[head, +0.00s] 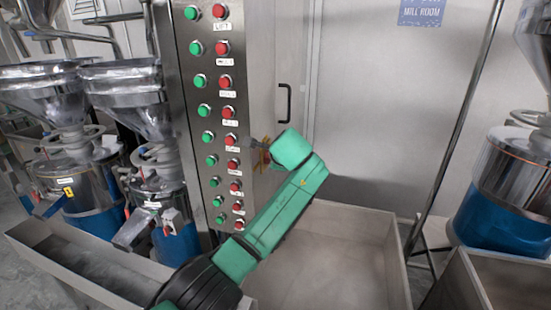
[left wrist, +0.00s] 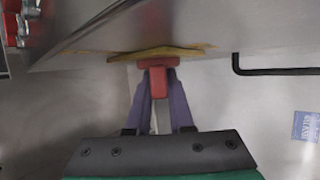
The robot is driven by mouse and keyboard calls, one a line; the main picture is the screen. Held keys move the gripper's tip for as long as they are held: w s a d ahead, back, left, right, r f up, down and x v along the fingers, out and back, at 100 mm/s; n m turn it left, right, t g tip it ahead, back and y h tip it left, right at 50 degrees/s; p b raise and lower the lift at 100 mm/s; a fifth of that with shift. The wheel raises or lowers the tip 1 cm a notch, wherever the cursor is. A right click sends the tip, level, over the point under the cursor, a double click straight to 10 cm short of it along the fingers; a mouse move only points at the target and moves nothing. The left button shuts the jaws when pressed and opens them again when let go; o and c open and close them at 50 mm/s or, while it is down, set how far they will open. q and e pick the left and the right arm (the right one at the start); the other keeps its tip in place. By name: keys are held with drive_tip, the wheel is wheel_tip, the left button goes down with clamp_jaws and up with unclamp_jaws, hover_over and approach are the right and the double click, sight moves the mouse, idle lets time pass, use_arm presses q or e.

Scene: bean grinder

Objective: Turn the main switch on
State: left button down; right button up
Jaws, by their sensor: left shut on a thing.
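The main switch has a red handle (left wrist: 158,64) on a yellow plate (left wrist: 185,52), mounted on the side face of the steel control cabinet. In the left wrist view the purple fingers of my left gripper (left wrist: 159,82) are shut on the red handle. In the head view the yellow plate (head: 265,160) shows only in part beside my left gripper (head: 259,148), as my green wrist covers much of that area. The handle's angle is hard to read. My right gripper is in neither view.
The cabinet front (head: 190,120) carries columns of green and red buttons close to my left arm. A black door handle (head: 287,103) is just right of the switch. A grey bin (head: 370,215) lies below. Grinders with steel hoppers (head: 125,90) stand left, another grinder (head: 515,175) right.

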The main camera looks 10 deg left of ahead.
use_arm(q)
drive_tip(key=c, duration=0.8)
unclamp_jaws()
drive_tip(key=shift+s, duration=0.15)
drive_tip(key=b+v, duration=0.6)
drive_tip(key=v, duration=0.8)
drive_tip(key=shift+r+b, duration=0.2)
drive_tip(key=shift+b, duration=0.1)
